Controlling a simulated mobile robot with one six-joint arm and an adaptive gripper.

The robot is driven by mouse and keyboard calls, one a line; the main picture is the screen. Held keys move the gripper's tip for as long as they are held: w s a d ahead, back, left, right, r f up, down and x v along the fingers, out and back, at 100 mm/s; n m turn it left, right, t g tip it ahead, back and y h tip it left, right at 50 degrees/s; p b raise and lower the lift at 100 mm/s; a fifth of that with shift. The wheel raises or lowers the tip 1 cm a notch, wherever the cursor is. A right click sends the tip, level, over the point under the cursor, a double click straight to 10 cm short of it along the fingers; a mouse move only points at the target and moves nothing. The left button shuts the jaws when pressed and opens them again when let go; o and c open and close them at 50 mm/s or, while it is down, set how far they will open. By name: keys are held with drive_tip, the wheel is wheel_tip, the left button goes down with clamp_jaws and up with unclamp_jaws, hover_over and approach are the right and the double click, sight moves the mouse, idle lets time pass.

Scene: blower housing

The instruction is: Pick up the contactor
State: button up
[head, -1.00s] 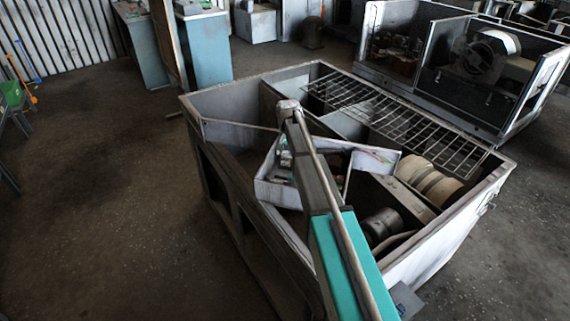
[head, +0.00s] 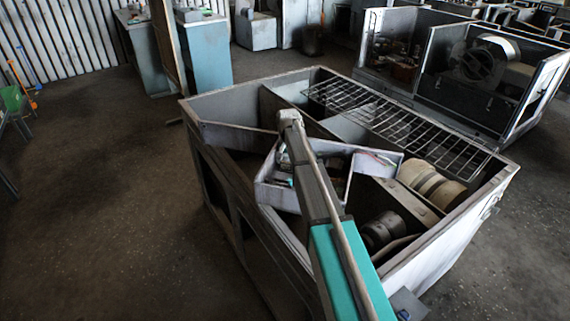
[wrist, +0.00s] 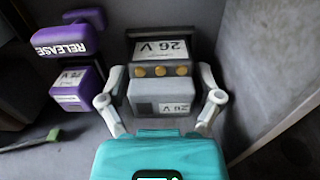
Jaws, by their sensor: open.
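The contactor (wrist: 162,75) is a dark grey block with a lighter front, several brass-coloured terminals and labels reading "26 V". It stands in the middle of the wrist view, near the back wall of a box. My gripper (wrist: 160,98) is open, with one pale finger on each side of the contactor's lower front part. I cannot tell whether the fingers touch it. In the head view my arm hides the gripper and most of the contactor's surroundings inside the white open box (head: 272,193).
A purple part marked "RELEASE" (wrist: 72,40) stands close left of the contactor. A grey wall (wrist: 275,60) rises on the right. The white box sits inside a large metal housing with a wire grille (head: 400,122) and a cream-coloured drum (head: 432,185).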

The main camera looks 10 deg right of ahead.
drive_tip(key=shift+c, duration=0.3)
drive_tip(key=c, duration=0.8)
drive_tip(key=shift+o, duration=0.2)
drive_tip(key=shift+r, duration=0.2)
wheel_tip(320, 180, up, 2)
drive_tip(key=p, duration=0.2)
drive_tip(key=shift+r+p, duration=0.1)
drive_tip(key=shift+p, duration=0.25)
drive_tip(key=s+d+r+p, duration=0.8)
drive_tip(key=d+r+p, duration=0.2)
drive_tip(key=d, duration=0.1)
drive_tip(key=shift+d+r, duration=0.2)
drive_tip(key=shift+d, duration=0.1)
drive_tip(key=shift+w, duration=0.1)
